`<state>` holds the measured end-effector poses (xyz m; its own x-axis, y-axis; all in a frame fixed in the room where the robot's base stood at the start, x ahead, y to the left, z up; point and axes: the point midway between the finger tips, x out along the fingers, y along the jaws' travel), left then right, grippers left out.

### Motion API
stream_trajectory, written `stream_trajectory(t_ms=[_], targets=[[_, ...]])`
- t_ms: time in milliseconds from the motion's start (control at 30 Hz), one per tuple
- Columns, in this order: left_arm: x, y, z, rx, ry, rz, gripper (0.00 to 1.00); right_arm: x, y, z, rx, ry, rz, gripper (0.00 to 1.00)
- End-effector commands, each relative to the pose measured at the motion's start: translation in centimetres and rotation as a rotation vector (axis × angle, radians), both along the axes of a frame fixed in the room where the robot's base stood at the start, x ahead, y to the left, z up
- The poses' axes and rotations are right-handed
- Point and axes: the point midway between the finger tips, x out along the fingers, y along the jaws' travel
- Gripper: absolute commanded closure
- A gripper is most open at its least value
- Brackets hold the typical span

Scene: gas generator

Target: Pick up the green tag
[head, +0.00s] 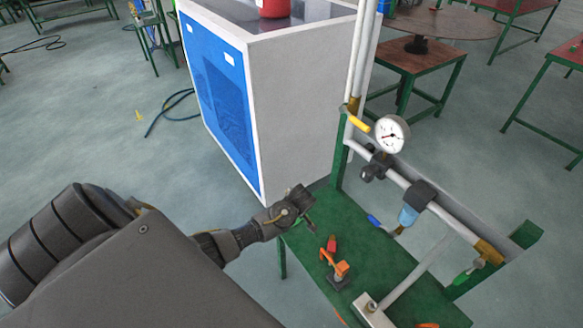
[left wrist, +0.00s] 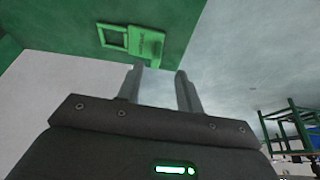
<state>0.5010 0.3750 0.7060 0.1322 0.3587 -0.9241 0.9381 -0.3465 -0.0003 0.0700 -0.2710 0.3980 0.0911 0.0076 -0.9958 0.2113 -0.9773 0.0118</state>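The green tag (left wrist: 147,44), a small flat piece with faint dark markings, lies against a green surface just beyond the fingertips. A square green frame (left wrist: 113,36) is beside it on the left. My right gripper is not in view.
The bench holds a red piece (head: 331,243), an orange piece (head: 341,269) and a blue-handled item (head: 376,221). Pipes with a gauge (head: 391,134) run along its right side. A large white and blue cabinet (head: 290,110) stands close behind my left gripper.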

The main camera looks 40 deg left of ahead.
Motion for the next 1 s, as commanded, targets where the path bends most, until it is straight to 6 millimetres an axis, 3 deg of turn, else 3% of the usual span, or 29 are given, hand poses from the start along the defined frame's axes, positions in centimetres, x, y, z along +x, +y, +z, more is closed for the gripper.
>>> stream_trajectory(t_ms=[167, 500, 800, 1000], targets=[[0.1, 0.2, -0.4, 0.0, 0.001, 0.0, 0.64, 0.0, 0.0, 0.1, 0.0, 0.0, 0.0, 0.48], [1.2, 1.8, -4.3, 0.001, 0.002, 0.001, 0.64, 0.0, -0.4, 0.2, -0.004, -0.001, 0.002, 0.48], [1.3, 1.9, -4.7, 0.0, -0.001, 0.0, 0.64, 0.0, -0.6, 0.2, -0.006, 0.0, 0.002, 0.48], [1.3, 2.0, -4.7, 0.0, 0.0, 0.0, 0.89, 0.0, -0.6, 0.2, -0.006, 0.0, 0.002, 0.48]])
